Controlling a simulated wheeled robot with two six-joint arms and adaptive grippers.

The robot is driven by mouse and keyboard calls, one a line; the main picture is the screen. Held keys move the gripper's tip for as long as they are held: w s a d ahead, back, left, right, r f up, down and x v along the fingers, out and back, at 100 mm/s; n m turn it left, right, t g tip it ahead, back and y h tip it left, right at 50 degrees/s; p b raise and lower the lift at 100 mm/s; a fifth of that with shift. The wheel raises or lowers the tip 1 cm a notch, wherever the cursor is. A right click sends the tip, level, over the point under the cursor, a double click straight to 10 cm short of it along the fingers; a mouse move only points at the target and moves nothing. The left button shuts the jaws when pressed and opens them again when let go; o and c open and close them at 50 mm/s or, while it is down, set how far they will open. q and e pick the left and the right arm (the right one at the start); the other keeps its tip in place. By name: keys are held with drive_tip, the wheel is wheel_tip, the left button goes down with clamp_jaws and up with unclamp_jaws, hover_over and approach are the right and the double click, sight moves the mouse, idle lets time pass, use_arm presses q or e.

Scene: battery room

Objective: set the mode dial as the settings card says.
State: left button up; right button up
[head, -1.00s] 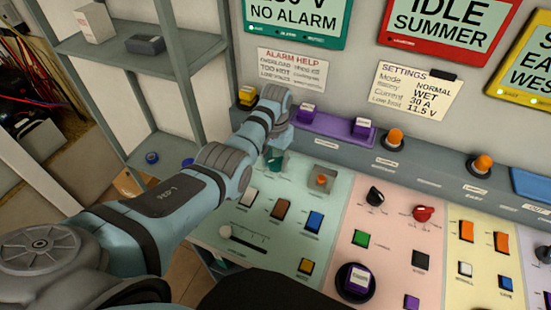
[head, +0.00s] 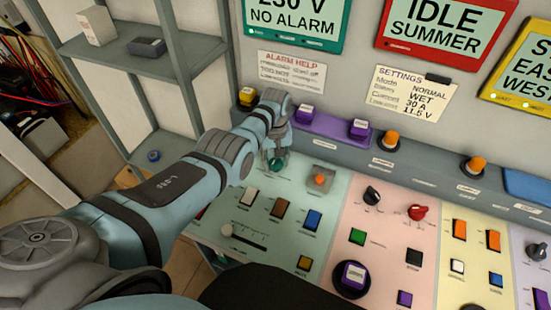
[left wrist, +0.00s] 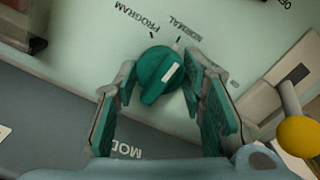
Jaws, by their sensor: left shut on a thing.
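The mode dial is a round teal knob (left wrist: 158,78) with a white mark on its ridge. In the left wrist view the white mark points up and right, roughly toward the NORMAL tick; the PROGRAM label is further left. My left gripper (left wrist: 163,108) has its teal-padded fingers on either side of the knob, shut on it. In the head view the left gripper (head: 276,160) reaches down onto the dial at the back of the pale green panel, partly covering it. The settings card (head: 412,93) on the wall reads Mode NORMAL, WET, 30 A, 11.5 V. My right gripper is not seen.
A purple block (head: 332,128) with buttons is on the ledge behind. Several buttons and a slider (head: 228,231) lie nearer.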

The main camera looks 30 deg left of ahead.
use_arm(q)
drive_tip(key=shift+w, duration=0.1)
idle(0.3)
drive_tip(key=o, duration=1)
drive_tip(key=shift+o, duration=0.8)
drive_tip(key=shift+w, duration=0.1)
wheel_tip(320, 180, up, 12)
drive_tip(key=shift+f, duration=0.1)
